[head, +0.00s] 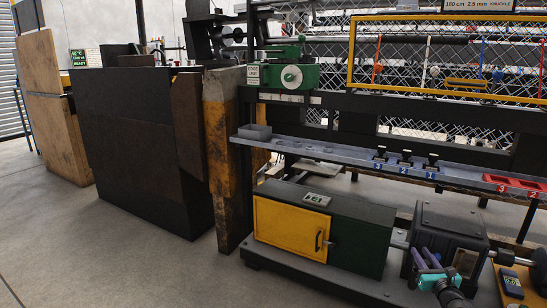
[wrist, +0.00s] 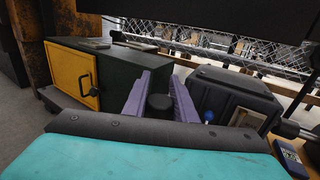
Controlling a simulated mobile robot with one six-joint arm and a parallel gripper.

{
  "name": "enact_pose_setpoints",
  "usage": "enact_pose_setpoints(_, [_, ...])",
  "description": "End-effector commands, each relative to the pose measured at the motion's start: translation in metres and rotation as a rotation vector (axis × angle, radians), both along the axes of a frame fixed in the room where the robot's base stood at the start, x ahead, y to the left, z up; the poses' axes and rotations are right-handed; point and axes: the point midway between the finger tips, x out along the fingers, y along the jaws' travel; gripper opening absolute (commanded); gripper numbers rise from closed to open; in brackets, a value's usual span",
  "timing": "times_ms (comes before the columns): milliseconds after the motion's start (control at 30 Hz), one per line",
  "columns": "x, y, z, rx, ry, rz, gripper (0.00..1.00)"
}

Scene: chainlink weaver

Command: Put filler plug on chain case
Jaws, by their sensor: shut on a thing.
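My gripper (head: 424,258), with purple fingers and a teal body, is at the lower right of the head view, in front of the black case. In the wrist view its fingers (wrist: 158,84) are shut on a dark round plug (wrist: 158,104), which I take as the filler plug. The black housing (head: 450,232) with a shaft at its side looks like the chain case. In the wrist view the housing (wrist: 232,90) is just right of the fingers, with a blue knob and a pale window. The plug is apart from it. I see no filler hole.
A dark green cabinet (head: 365,232) with a yellow door (head: 290,228) stands left of the housing. A shelf with numbered spots (head: 340,156) runs above. A blue handheld device (head: 512,284) lies to the right. Open floor (head: 130,260) is at the left.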

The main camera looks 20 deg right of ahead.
Motion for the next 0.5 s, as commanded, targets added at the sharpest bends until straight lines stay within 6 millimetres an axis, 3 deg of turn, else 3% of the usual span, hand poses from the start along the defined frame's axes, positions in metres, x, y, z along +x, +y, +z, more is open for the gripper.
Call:
enact_pose_setpoints(100, [0.034,0.024,0.008,-0.002,-0.001,0.052,0.02])
enact_pose_setpoints(500, [0.129,0.113,0.030,-0.001,0.000,0.229,0.02])
